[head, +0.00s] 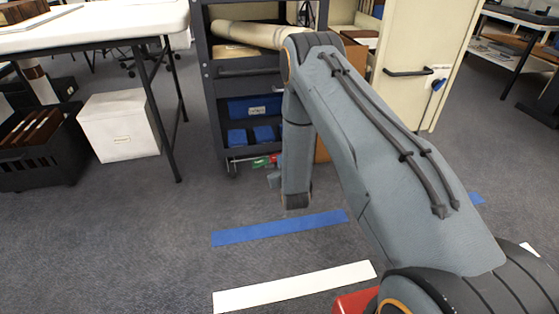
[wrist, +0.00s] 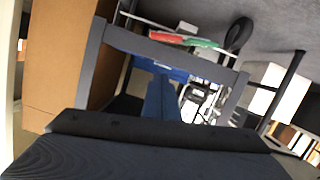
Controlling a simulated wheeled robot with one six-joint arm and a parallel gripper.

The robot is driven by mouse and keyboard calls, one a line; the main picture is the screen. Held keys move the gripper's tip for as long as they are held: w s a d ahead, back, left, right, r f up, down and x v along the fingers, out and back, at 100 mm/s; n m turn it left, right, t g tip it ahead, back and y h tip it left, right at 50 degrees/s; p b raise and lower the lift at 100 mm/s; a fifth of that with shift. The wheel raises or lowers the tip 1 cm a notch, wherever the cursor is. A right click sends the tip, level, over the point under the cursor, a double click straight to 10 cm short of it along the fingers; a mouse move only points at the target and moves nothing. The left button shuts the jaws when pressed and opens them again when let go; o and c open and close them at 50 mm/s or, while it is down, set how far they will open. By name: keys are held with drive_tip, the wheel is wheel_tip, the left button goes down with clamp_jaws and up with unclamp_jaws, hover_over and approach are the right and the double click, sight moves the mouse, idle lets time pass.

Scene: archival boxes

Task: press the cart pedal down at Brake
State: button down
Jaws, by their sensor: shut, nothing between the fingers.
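The dark grey cart (head: 240,72) stands at the back centre. Low at its front are a green pedal part (head: 260,162) and a red pedal part (head: 273,158), side by side, with red to the right. In the wrist view, which is upside down, the green part (wrist: 203,43) and red part (wrist: 166,38) lie beyond the cart's lower bar. No Brake marking is readable, and I cannot tell whether the pedal is up or down. Contact is not clear.
Blue boxes (head: 254,107) sit on the cart's lower shelves. A brown carton (wrist: 62,55) stands right beside the cart. A table (head: 90,26), white box (head: 118,125) and black crate (head: 38,150) are left. Blue tape (head: 278,228) and white tape (head: 292,287) mark open floor.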

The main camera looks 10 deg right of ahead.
drive_tip(key=b, duration=0.5)
hover_over(269, 160)
drive_tip(key=s+d, duration=0.3)
drive_tip(key=s, duration=0.1)
wheel_tip(269, 160, down, 3)
drive_tip(key=shift+w+d+f+b, duration=0.1)
drive_tip(key=shift+d+f+b, duration=0.1)
drive_tip(key=shift+f+b, duration=0.45)
drive_tip(key=shift+w+d+f+b, duration=0.1)
drive_tip(key=shift+d+f+b, duration=0.2)
drive_tip(key=shift+f, duration=0.65)
drive_tip(key=shift+s+a, duration=0.1)
drive_tip(key=shift+a, duration=0.05)
